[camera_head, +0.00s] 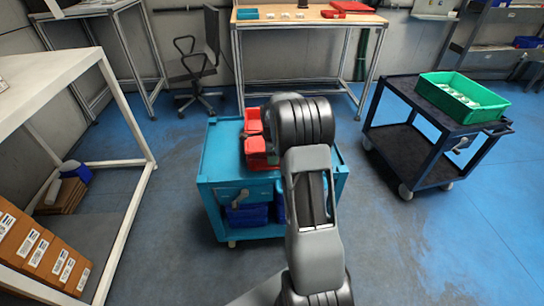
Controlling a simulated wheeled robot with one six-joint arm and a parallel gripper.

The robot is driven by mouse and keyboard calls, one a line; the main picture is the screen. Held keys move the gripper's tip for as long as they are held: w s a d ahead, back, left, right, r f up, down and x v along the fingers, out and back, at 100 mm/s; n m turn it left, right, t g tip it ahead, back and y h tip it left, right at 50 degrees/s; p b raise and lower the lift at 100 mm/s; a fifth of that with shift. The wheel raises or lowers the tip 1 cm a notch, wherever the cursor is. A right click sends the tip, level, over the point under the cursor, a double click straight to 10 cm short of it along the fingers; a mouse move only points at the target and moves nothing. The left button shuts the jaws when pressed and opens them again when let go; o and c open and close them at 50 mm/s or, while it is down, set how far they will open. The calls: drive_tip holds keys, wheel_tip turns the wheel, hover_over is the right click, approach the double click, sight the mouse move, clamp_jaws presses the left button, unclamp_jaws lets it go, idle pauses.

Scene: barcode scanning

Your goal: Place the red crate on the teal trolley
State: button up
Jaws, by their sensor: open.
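The teal trolley (222,169) stands in the middle of the floor, in front of me. The red crate (256,150) is on its top, partly hidden behind my arm's wrist. My gripper (257,135) is at the red crate, mostly hidden by the wrist; it is open. I cannot tell whether its fingers touch the crate. Blue bins (247,215) sit on the trolley's lower level.
A dark trolley (408,150) with a green crate (462,97) stands at the right. A white table (40,85) with cardboard boxes (40,258) below it is at the left. A wooden workbench (305,22) and a chair (195,65) are behind. Floor at the right front is clear.

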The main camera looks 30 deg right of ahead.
wheel_tip(320, 180, up, 11)
drive_tip(key=shift+s+f+p, duration=0.1)
drive_tip(key=shift+f+p, duration=0.05)
drive_tip(key=shift+p, duration=0.8)
drive_tip(key=s+a+r+n+t, duration=0.1)
drive_tip(key=s+a+r+n, duration=0.5)
drive_tip(key=s+a+n, duration=0.4)
drive_tip(key=s+a+f+n+t, duration=0.1)
drive_tip(key=s+a+f+n, duration=0.1)
drive_tip(key=s+a+n, duration=0.6)
drive_tip(key=s+n, duration=0.3)
drive_tip(key=n, duration=0.2)
drive_tip(key=shift+s+a+f+t, duration=0.2)
drive_tip(key=shift+s+a+t, duration=0.05)
drive_tip(key=shift+t, duration=0.15)
drive_tip(key=shift+r, duration=0.1)
wheel_tip(320, 180, up, 17)
drive_tip(key=p, duration=1.6)
drive_tip(key=shift+s+a+r+t, duration=0.15)
drive_tip(key=shift+s+a+t, duration=0.05)
drive_tip(key=shift+a+t, duration=0.1)
drive_tip(key=shift+a, duration=0.1)
